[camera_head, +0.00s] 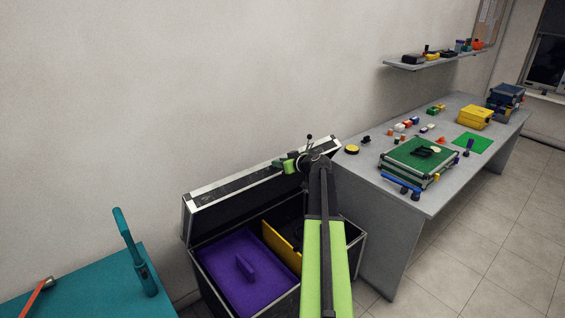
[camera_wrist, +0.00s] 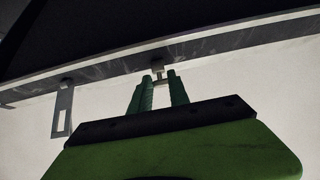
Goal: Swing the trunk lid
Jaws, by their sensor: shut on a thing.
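The trunk (camera_head: 292,303) is a black case with silver edging on the floor. Its lid (camera_head: 215,208) stands raised along the back, near the wall. My gripper (camera_head: 291,163) is at the lid's upper edge, toward its right part. In the wrist view its green fingers (camera_wrist: 158,85) are shut on a small metal latch piece (camera_wrist: 158,68) on the lid rim (camera_wrist: 205,47). A slotted metal hasp (camera_wrist: 63,112) hangs from the rim to the left. My arm hides part of the trunk's right side.
Inside the trunk are a purple padded insert (camera_head: 228,273) and a yellow panel (camera_head: 281,247). A teal surface (camera_head: 90,293) with a teal upright tool (camera_head: 135,252) is at left.

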